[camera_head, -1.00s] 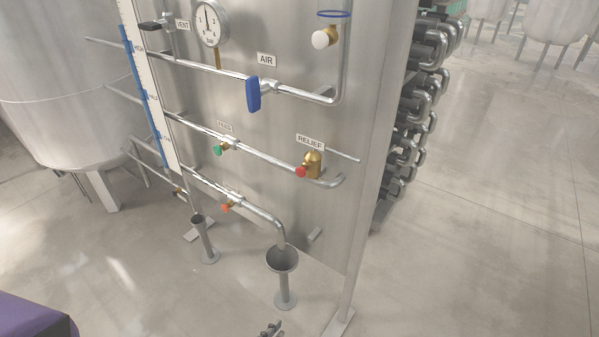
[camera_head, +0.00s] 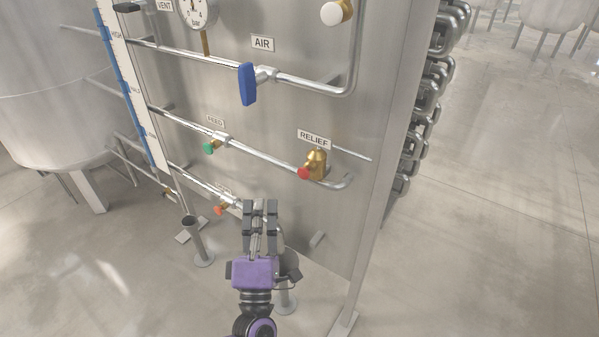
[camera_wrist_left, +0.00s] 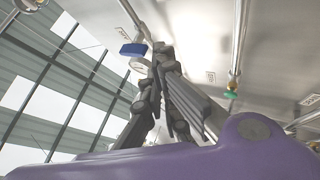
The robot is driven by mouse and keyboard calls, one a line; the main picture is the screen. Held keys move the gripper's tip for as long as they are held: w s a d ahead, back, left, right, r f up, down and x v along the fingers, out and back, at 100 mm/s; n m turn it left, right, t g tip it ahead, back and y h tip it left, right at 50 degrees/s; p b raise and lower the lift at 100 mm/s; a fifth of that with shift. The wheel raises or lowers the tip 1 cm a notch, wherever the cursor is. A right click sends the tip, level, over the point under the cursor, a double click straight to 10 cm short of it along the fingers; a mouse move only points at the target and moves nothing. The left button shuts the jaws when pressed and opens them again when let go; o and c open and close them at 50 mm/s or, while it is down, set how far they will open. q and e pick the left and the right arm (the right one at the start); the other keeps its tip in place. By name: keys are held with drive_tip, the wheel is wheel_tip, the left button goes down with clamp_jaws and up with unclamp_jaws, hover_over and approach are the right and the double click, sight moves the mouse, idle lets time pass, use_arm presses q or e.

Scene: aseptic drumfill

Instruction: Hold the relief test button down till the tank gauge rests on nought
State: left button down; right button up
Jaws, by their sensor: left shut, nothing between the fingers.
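The relief test button is the red knob (camera_head: 303,173) on the side of the brass relief valve (camera_head: 318,163), under the RELIEF label (camera_head: 314,139). The tank gauge (camera_head: 198,10) is at the top of the head view, cut off by the frame edge, and I cannot read its needle. My left gripper (camera_head: 260,205) is shut and empty, pointing up at the panel, below and left of the red button and apart from it. In the left wrist view its dark fingers (camera_wrist_left: 165,75) rise over the purple wrist. My right gripper is out of view.
The blue AIR handle (camera_head: 247,84) hangs on the upper pipe. A green knob (camera_head: 208,149) and an orange knob (camera_head: 219,210) sit on pipes to the left. A drain funnel stands behind my left gripper. The panel between gripper and relief valve looks clear.

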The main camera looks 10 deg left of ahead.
sight(305, 172)
use_arm(q)
drive_tip(key=w+d+b, duration=0.1)
drive_tip(key=w+d, duration=0.2)
drive_tip(key=w, duration=0.5)
drive_tip(key=shift+n+b, duration=0.3)
drive_tip(key=shift+b, duration=0.05)
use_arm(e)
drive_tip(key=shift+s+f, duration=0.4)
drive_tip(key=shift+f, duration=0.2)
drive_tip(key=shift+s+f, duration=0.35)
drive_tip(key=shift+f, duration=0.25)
use_arm(q)
drive_tip(key=shift+r, duration=0.1)
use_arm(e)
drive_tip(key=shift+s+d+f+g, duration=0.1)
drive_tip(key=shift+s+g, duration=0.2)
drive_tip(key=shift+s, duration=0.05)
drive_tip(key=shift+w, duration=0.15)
use_arm(q)
drive_tip(key=shift+w, duration=0.1)
drive_tip(key=shift+w+d, duration=0.1)
drive_tip(key=shift+w, duration=0.2)
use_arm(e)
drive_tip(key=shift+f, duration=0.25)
